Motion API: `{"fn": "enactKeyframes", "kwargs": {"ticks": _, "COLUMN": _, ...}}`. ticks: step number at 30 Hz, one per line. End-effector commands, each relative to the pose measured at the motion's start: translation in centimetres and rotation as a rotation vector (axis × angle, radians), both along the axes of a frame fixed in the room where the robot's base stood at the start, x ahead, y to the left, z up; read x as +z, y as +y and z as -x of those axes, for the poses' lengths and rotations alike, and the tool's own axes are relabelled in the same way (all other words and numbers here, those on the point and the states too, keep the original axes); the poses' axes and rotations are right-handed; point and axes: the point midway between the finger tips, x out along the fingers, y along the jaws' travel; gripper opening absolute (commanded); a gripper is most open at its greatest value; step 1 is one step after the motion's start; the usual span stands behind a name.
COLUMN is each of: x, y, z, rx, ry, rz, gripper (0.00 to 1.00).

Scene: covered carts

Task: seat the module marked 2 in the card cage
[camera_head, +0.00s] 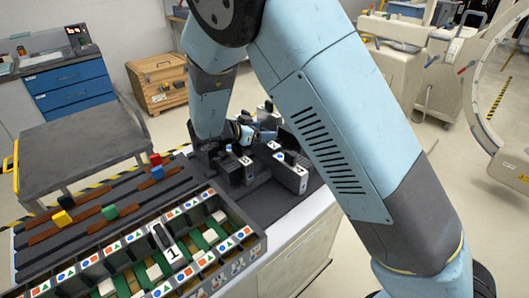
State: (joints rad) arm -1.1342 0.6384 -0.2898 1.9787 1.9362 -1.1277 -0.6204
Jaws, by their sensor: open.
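The card cage (258,243) lies at the front left, with a green floor and rows of coloured shape labels along its rails. A module marked 1 (172,252) stands upright in it. Several dark modules with white fronts stand on the dark mat to the right, among them a left one (236,170) and a right one (291,174). Their marks are too small to read, so I cannot tell which is 2. My gripper (272,138) is low over the back of these modules, open, partly hidden by my arm and hard to make out.
A board with brown strips and coloured blocks (109,212) lies behind the cage. A grey cart (80,150) stands at the left, with a wooden crate (158,82) behind. White covered equipment (400,75) stands at the back right. My arm hides much of the right side.

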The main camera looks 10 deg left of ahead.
Motion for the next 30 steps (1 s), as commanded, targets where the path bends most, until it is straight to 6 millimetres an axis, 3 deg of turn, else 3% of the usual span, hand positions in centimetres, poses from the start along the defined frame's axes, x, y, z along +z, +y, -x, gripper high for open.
{"fn": "enactKeyframes", "kwargs": {"ticks": 10, "x": -0.23, "y": -0.43, "z": -0.46, "rx": 0.000, "ry": 0.000, "rz": 0.000, "gripper": 0.71}}
{"fn": "enactKeyframes", "kwargs": {"ticks": 30, "x": -0.24, "y": -0.35, "z": -0.42, "rx": 0.001, "ry": 0.000, "rz": 0.000, "gripper": 0.07}}
